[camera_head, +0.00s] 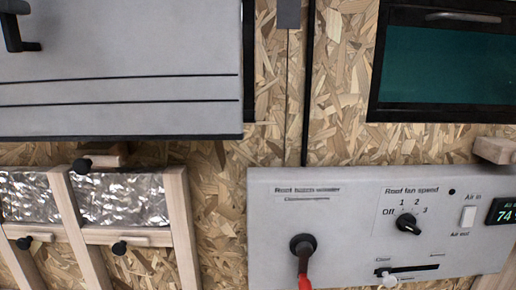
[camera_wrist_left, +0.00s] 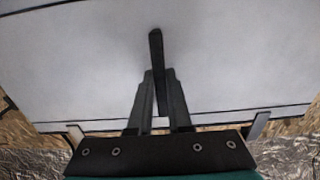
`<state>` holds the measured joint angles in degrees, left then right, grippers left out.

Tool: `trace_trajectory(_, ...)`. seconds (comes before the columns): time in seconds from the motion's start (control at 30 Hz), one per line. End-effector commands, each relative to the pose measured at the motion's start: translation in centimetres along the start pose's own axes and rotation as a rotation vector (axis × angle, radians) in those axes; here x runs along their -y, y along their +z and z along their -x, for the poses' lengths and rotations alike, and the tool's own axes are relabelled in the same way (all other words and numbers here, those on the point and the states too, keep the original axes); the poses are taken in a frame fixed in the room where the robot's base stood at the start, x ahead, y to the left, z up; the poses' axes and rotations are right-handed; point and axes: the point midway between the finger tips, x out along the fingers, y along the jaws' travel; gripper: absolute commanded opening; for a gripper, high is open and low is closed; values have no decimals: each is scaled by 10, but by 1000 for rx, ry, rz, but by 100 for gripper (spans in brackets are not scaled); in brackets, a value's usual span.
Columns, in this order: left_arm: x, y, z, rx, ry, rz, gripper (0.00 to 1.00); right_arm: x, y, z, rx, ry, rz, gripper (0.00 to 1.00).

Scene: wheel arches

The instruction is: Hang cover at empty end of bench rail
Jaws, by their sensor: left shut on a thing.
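A large pale grey panel (camera_head: 130,45), which looks like the cover, fills the upper left of the head view. It has a black lower edge and two black lines across it. It also fills most of the left wrist view (camera_wrist_left: 235,60). There my left gripper (camera_wrist_left: 158,85) is shut on a black bar-shaped handle (camera_wrist_left: 156,45) on the panel's face. A black bent part (camera_head: 15,35) shows at the panel's upper left; I cannot tell whether it is handle or gripper. I cannot pick out the bench rail with certainty. My right gripper is not in view.
Below the panel are wooden struts (camera_head: 180,215) with silver foil (camera_head: 120,200) and black knobs (camera_head: 82,165). A grey control panel (camera_head: 350,215) with a red-tipped winder handle (camera_head: 304,275) stands at lower right. A dark window (camera_head: 440,65) is above it. Chipboard wall (camera_head: 345,100) lies between.

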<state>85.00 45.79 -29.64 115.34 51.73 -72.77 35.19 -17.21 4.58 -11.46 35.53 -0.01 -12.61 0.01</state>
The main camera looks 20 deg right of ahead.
Motion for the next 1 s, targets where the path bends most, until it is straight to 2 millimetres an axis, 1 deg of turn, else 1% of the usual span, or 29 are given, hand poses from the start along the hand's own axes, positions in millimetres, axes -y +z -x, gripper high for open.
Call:
trace_trajectory(0.1,0,-2,13,-8,-2,-2,0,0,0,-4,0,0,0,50)
trace_trajectory(0.73,1,-2,75,-9,-2,-1,0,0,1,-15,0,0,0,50)
trace_trajectory(0.9,0,-2,85,-7,-1,0,0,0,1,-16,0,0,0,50)
trace_trajectory(1.0,0,-2,86,-7,-1,0,0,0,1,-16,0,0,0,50)
